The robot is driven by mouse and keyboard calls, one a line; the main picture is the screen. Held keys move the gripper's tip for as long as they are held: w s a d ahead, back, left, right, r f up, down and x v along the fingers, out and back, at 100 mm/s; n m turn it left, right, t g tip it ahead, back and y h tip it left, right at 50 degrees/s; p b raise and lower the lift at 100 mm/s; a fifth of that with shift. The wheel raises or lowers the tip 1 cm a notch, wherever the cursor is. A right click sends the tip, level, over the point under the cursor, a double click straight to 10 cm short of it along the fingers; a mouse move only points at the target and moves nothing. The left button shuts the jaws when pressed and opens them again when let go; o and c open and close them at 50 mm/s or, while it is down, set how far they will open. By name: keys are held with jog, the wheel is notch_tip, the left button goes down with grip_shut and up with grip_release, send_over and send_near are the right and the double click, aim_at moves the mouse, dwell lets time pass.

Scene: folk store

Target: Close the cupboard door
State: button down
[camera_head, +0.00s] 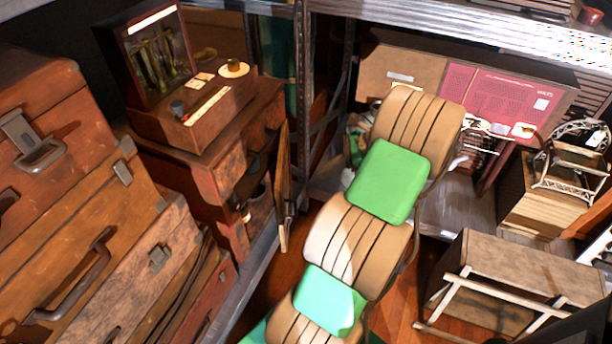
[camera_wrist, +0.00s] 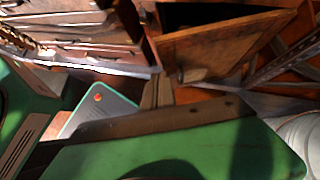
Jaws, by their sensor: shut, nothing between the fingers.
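The wooden cupboard (camera_head: 222,168) stands left of centre in the head view. Its narrow door (camera_head: 284,192) is open, jutting out from the right side of the front and seen nearly edge-on. Small items show in the dark interior. In the wrist view a brown wooden panel (camera_wrist: 215,45) with a dark space behind it fills the upper middle; I cannot tell for sure which part of the cupboard it is. My gripper (camera_wrist: 157,92) shows as two brownish fingers close together, shut and empty, below that panel. In the head view I cannot make out my gripper.
A wooden case with a glass front (camera_head: 157,60) stands on the cupboard. Stacked suitcases (camera_head: 75,200) crowd the left. A metal shelf post (camera_head: 302,90) rises right of the cupboard. A wooden crate (camera_head: 515,270) stands at the right. Some reddish floor (camera_head: 400,300) is free.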

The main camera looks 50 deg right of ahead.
jog(key=w+a+r+b+x, duration=0.1)
jog(key=r+b+x, duration=0.1)
jog(key=x, duration=1)
jog(key=shift+w+a+b, duration=0.2)
jog(key=shift+b, duration=0.6)
jog(key=shift+r, duration=0.1)
